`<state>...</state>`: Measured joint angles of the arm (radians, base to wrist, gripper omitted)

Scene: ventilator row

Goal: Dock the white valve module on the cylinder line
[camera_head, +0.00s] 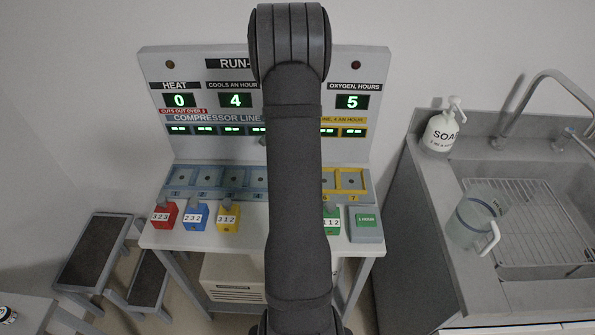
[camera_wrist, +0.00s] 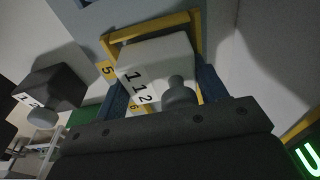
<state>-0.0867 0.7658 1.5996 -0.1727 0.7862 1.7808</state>
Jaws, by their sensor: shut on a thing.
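The white valve module (camera_wrist: 155,60) shows in the wrist view, with a label reading 112 and a grey round-ended knob (camera_wrist: 180,90). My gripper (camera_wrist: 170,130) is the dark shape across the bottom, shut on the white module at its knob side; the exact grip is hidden. The module is tilted in the picture and lies against or just over a yellow bay frame (camera_wrist: 150,27) of the cylinder line. I cannot tell whether it is seated. In the head view my arm hides the gripper, the white module and part of the yellow bays (camera_head: 351,171).
Red (camera_head: 165,215), blue (camera_head: 195,215) and yellow (camera_head: 228,217) modules stand on the bench front left, and a green one (camera_head: 332,220) beside a 1-hour button box (camera_head: 366,222). A dark module (camera_wrist: 50,90) shows left in the wrist view. Visible compressor bays (camera_head: 207,178) look empty.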

